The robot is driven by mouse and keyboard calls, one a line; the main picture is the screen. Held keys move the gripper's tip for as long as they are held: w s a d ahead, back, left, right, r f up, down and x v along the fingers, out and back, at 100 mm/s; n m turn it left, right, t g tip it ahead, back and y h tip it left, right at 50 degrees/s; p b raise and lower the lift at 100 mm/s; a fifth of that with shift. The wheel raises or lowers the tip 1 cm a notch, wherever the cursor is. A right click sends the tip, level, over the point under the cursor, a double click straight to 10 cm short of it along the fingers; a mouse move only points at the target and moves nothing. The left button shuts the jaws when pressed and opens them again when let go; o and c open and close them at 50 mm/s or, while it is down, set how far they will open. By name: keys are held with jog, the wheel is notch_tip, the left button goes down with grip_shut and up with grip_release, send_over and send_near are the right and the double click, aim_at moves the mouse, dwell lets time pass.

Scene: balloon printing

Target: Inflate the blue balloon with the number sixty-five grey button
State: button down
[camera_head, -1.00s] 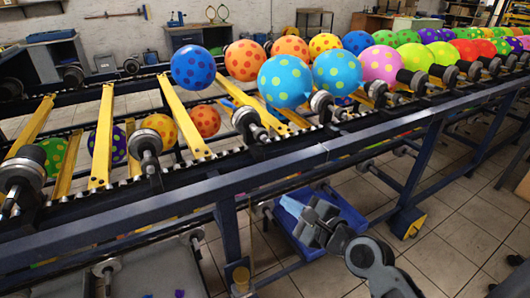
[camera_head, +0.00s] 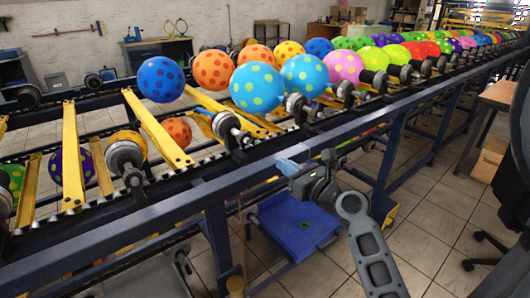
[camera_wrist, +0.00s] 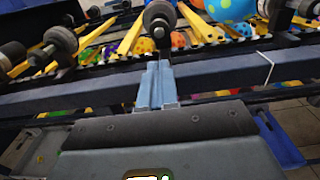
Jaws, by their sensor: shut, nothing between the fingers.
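Grey-and-black cylindrical fittings (camera_head: 225,125) line the near rail; one is straight ahead in the wrist view (camera_wrist: 160,18). I cannot make out a number sixty-five on any grey part. My gripper (camera_head: 287,165) has light blue fingers, shut and empty, at the near blue beam; they show mid-picture in the wrist view (camera_wrist: 157,85).
The blue beam (camera_head: 165,215) of the rack runs diagonally across my front. Yellow bars (camera_head: 155,130) cross the rack. A chair and desk (camera_head: 497,95) stand at right.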

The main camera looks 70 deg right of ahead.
aim_at(249, 141)
jog(key=x, duration=1.3)
jog(key=shift+w+d+r+p, duration=0.1)
jog(key=shift+w+d+p, duration=0.05)
jog(key=shift+w+p, duration=0.25)
